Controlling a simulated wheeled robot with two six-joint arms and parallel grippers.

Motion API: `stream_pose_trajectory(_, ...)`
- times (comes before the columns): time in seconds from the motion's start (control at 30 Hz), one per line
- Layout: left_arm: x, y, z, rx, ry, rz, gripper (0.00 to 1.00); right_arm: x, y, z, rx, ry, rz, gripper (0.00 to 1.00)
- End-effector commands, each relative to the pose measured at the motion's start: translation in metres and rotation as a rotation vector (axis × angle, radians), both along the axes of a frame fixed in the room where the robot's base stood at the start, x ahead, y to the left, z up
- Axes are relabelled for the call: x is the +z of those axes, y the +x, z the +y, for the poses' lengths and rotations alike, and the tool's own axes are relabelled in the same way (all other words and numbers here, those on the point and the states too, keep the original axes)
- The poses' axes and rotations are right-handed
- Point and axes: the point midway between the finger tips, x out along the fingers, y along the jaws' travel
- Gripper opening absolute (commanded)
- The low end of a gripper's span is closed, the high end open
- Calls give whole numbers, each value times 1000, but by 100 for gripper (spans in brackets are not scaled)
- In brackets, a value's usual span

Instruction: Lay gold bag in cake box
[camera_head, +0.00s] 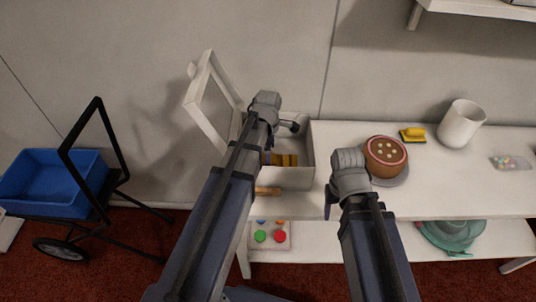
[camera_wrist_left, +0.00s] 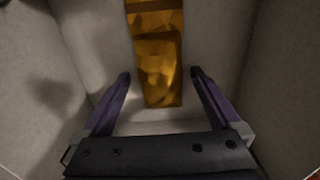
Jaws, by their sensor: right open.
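The white cake box (camera_head: 307,152) stands on the left end of the white counter with its framed lid (camera_head: 203,110) open. The gold bag (camera_head: 287,160) is inside the box, partly hidden behind my left arm. In the left wrist view the gold bag (camera_wrist_left: 156,60) lies against the pale box interior, in line with the gap between my left fingers. My left gripper (camera_wrist_left: 160,74) is open, with space on both sides of the bag. My right gripper (camera_head: 329,198) is open and empty at the counter's front edge, left of the chocolate cake.
A chocolate cake (camera_head: 385,152) sits on a grey turntable (camera_head: 393,180). Behind it are a yellow sponge (camera_head: 413,134) and a white canister (camera_head: 461,124). A clear bag (camera_head: 511,163) lies at right. A cart with a blue bin (camera_head: 52,183) stands left. A shelf (camera_head: 480,7) overhangs upper right.

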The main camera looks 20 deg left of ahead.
Motion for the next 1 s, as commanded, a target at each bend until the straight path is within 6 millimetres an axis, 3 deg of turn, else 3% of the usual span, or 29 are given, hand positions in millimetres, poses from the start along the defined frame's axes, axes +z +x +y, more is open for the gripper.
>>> stream_pose_trajectory(0.47, 9, 0, 0, 0, 0, 0, 100, 9, 0, 0, 0, 0, 0, 60)
stream_pose_trajectory(0.67, 29, 0, 0, 0, 0, 0, 100, 29, 0, 0, 0, 0, 0, 60)
stream_pose_trajectory(1.0, 80, 0, 0, 0, 0, 0, 100, 80, 0, 0, 0, 0, 0, 60)
